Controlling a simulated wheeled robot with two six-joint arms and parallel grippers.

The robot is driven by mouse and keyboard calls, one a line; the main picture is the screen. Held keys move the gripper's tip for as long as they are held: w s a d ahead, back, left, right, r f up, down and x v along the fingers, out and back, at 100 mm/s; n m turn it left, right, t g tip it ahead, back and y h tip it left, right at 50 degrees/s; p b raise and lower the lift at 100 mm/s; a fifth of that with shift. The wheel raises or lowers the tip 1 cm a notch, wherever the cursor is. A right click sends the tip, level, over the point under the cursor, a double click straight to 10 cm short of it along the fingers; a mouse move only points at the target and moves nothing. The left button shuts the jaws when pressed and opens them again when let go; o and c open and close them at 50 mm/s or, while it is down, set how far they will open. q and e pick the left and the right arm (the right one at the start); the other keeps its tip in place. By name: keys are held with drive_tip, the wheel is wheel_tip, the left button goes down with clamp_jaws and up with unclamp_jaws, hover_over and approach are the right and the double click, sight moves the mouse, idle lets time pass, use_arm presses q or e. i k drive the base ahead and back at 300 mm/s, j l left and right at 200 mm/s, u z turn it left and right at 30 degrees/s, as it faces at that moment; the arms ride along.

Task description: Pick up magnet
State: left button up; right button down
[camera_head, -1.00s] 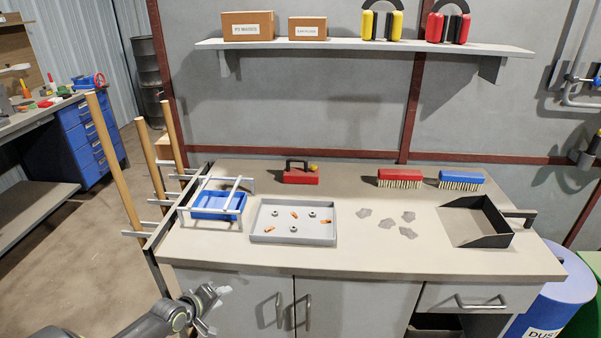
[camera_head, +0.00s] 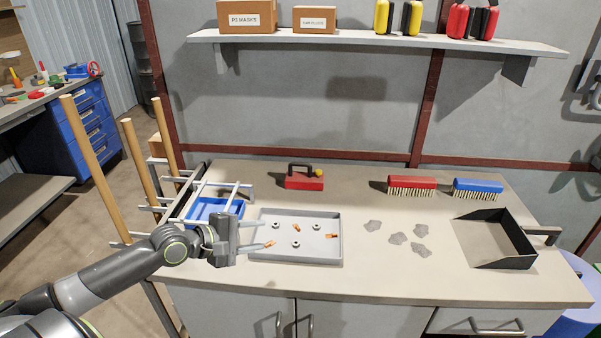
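The magnet (camera_head: 304,181) is a red block with a black handle and a yellow knob. It sits upright on the back of the workbench, behind the grey tray. My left gripper (camera_head: 262,234) is over the left edge of the tray, in front of and to the left of the magnet. Its two fingers are spread apart and point right, with nothing between them. My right gripper is not in view.
The grey tray (camera_head: 335,240) holds metal nuts and copper-coloured scraps. A blue bin (camera_head: 203,209) under a metal frame is partly behind my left arm. Grey scraps (camera_head: 397,238), red (camera_head: 411,184) and blue (camera_head: 478,187) brushes and a dustpan (camera_head: 517,262) lie right.

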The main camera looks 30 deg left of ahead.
sight(294, 180)
drive_tip(key=i+j, duration=0.85)
drive_tip(key=j, duration=0.15)
